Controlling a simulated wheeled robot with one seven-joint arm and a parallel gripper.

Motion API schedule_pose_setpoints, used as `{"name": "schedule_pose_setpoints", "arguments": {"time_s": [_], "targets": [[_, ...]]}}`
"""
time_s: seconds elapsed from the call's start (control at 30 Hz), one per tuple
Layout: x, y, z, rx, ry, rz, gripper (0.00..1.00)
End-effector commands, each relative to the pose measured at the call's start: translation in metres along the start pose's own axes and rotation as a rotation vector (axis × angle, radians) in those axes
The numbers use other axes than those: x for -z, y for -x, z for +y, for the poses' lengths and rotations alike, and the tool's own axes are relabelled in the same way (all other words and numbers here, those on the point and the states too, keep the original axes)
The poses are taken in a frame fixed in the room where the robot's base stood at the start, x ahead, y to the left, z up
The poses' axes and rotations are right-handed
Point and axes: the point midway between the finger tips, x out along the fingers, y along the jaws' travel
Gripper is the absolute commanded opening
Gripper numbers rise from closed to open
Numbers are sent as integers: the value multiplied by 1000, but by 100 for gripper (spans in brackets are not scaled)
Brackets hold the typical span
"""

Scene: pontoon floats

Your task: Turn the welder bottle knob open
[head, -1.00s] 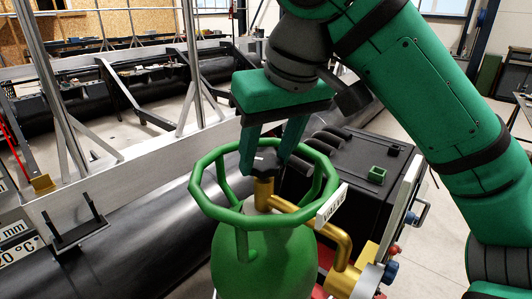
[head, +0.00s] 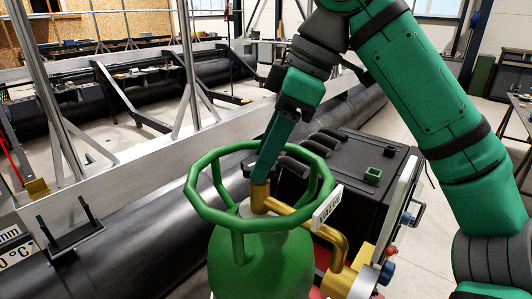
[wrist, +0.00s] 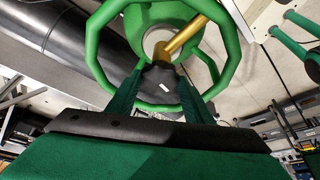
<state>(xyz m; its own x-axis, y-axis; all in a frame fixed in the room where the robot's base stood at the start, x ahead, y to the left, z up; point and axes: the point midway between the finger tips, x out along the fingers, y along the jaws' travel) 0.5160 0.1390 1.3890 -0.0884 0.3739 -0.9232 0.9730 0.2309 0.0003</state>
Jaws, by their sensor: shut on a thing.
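The green welder bottle (head: 262,262) stands upright with a green ring guard (head: 208,208) around its top. The dark knob sits on top of the brass valve (head: 260,197) inside the ring; in the wrist view the black knob (wrist: 160,80) with a white mark lies between the two green fingers. My gripper (head: 264,178) reaches down into the ring from above and is shut on the knob. In the head view its fingers show edge-on and hide most of the knob. A brass pipe (head: 335,240) leads right from the valve and bears a white label (head: 327,206).
A black welder box (head: 355,160) stands close behind and right of the bottle. A long black float (head: 130,258) and a pale beam (head: 110,180) run along the left. The ring guard closely surrounds my fingers.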

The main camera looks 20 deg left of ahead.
Motion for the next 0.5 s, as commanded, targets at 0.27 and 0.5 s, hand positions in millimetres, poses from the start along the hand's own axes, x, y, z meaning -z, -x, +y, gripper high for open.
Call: {"name": "schedule_pose_setpoints", "arguments": {"time_s": [0.27, 0.5], "targets": [[1, 0, 3, 98, 238, 0, 24], [2, 0, 6, 185, 447, -3, 24]]}}
